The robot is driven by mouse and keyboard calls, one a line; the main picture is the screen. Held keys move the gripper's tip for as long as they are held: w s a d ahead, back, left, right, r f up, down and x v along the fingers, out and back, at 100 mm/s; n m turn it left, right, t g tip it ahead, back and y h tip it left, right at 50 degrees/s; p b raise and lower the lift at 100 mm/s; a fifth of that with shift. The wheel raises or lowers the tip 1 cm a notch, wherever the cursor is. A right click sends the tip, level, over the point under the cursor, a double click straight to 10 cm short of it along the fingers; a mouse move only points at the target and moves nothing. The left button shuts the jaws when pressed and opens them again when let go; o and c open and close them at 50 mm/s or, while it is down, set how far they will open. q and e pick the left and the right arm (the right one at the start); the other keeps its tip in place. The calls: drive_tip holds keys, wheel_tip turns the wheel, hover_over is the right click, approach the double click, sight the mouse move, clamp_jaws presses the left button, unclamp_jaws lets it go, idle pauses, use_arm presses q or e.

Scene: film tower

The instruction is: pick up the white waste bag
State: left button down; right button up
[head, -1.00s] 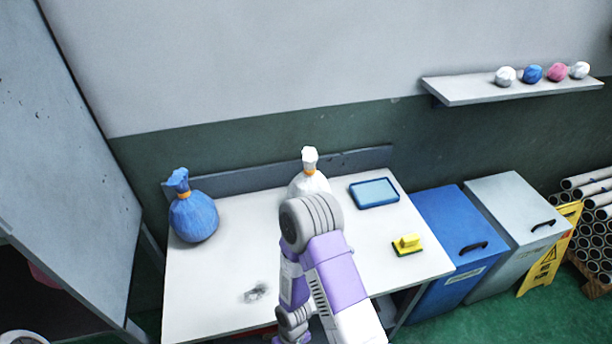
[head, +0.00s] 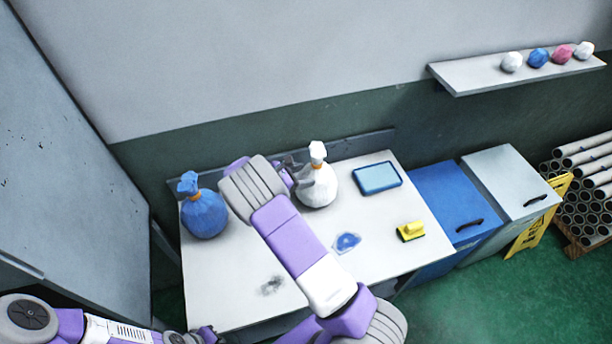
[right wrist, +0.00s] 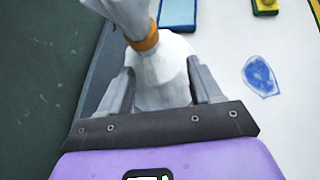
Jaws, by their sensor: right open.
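The white waste bag (head: 319,188) stands upright on the table (head: 385,230), with a gathered top and an orange tie. In the right wrist view the white bag (right wrist: 163,85) is between the fingers, its neck and tie leaning toward the top. My right gripper (head: 300,170) is open at the bag's left side in the head view. In the right wrist view its open fingers (right wrist: 163,82) are on either side of the bag; contact cannot be told. My left gripper (head: 205,336) is low at the picture's bottom edge, its jaws unclear.
A blue bag (head: 204,214) stands left of my right arm. Blue (head: 446,205) and grey (head: 508,180) bins stand beside the table.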

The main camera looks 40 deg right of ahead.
sight(313, 163)
drive_tip(key=d+r, duration=0.1)
drive_tip(key=w+d+r+n+h, duration=0.1)
drive_tip(key=shift+w+d+r+h, duration=0.1)
drive_tip(key=shift+d+r+h, duration=0.15)
drive_tip(key=shift+d+h, duration=0.1)
drive_tip(key=x, duration=0.4)
drive_tip(key=p+x, duration=0.1)
drive_tip(key=x, duration=0.1)
drive_tip(key=shift+d+f, duration=0.1)
drive_tip(key=shift+f, duration=0.3)
clamp_jaws()
